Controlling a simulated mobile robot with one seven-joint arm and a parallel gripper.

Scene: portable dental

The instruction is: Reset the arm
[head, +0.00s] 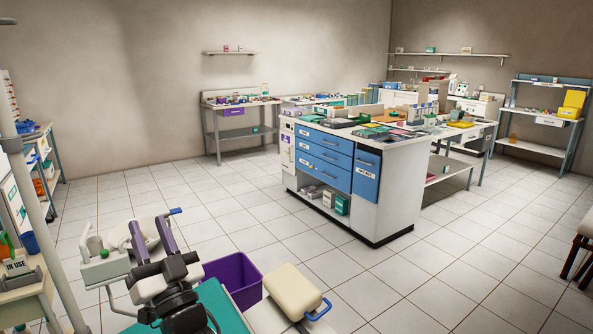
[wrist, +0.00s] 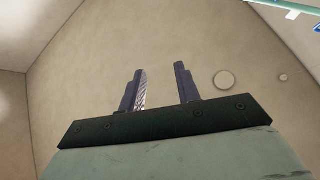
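My gripper (head: 147,220) is at the lower left of the head view, above the floor. Its two grey-purple fingers stand apart and point up and away, on a black wrist. In the wrist view the two fingers of my gripper (wrist: 159,67) are also apart, with nothing between them.
A purple bin (head: 240,290) and a cream padded piece with blue handles (head: 292,289) are right of my arm. A teal surface (head: 222,309) lies below. A white cabinet island (head: 385,205) with blue drawers stands further back. Open tiled floor lies between.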

